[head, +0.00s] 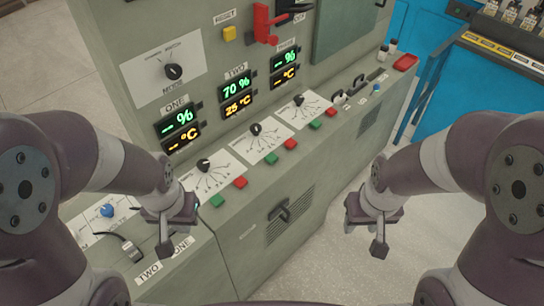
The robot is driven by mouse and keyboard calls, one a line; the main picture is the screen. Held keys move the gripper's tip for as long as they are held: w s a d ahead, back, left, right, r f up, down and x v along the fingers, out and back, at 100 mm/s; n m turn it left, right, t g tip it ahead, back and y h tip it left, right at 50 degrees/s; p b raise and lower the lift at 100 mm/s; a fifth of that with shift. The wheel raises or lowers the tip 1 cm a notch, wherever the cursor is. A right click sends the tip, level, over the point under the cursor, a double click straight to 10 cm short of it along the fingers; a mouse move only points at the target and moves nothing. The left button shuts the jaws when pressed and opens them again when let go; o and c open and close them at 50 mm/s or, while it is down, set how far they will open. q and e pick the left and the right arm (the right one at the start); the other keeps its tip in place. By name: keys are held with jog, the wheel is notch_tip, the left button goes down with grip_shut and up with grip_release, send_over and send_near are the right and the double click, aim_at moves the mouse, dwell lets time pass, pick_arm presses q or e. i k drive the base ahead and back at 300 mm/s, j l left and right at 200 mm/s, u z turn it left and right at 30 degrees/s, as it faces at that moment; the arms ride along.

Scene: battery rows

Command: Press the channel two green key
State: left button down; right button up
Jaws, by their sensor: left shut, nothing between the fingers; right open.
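The control cabinet has a sloped ledge with pairs of green and red keys below three dials. The channel two green key (272,158) is the middle green one, below the TWO display (237,96) and its dial (255,129). A red key (291,145) sits just right of it. My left gripper (166,240) is shut and empty, left of and nearer than the key, near the ledge's left part. My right gripper (365,234) is open and empty, right of the key, out in front of the cabinet. Neither gripper appears to touch the key.
Another green key (217,200) and red key (240,183) lie to the left; a third green key (315,124) lies to the right. A red lever (266,24) is above. A black handle (281,210) sticks out of the front. Open floor lies right.

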aim_at(271, 158)
jog(key=i+l+u, duration=0.1)
jog(key=u, duration=0.35)
jog(key=l+u, duration=0.2)
jog(key=u, duration=0.3)
jog(key=i+l+u, duration=0.15)
jog(key=l+u, duration=0.15)
jog(key=l, duration=0.95)
jog(key=l+u, duration=0.3)
jog(key=l, duration=0.95)
